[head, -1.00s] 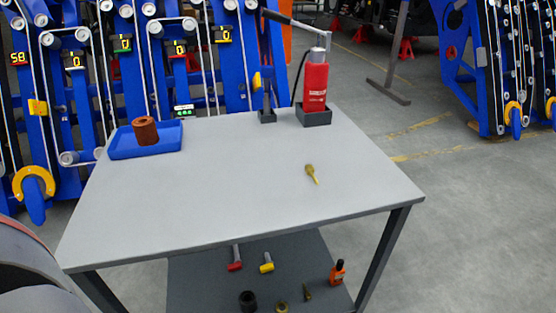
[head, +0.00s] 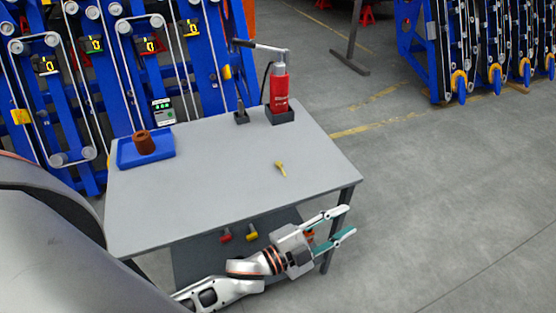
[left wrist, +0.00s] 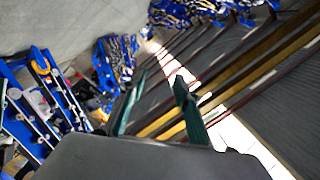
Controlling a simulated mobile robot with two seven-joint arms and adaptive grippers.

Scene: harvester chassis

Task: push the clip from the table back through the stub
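The clip (head: 281,168) is a small yellow-brass piece lying on the right part of the grey table (head: 200,205). I cannot make out a stub for certain in these views. My left gripper (head: 342,224) is in front of the table's near right corner, apart from the clip, with its two fingers spread and nothing between them. Its teal fingertips (left wrist: 158,108) also show apart and empty in the left wrist view. My right gripper is not in view.
A blue tray (head: 165,156) holding a brown cylinder (head: 144,142) sits at the table's left. A red pump (head: 279,92) in a dark holder stands at the back right. Red and yellow tools (head: 252,233) lie on the lower shelf.

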